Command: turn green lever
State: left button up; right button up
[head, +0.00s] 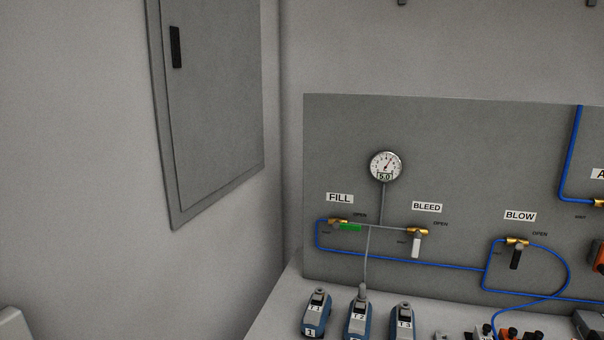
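The green lever (350,227) is on a brass valve (338,221) below the FILL label (340,198) on the grey panel. The lever lies roughly horizontal, pointing right, just below the word OPEN. Neither of my grippers shows in the head view, and nothing touches the lever.
A BLEED valve with a white lever (416,246) and a BLOW valve with a black lever (516,259) both hang down. Blue tubing (430,264) crosses the panel. Several blue-grey devices (317,313) stand on the bench below. A grey wall cabinet (215,100) is at left.

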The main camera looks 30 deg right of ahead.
aim_at(337, 225)
jog(key=z, duration=1.4)
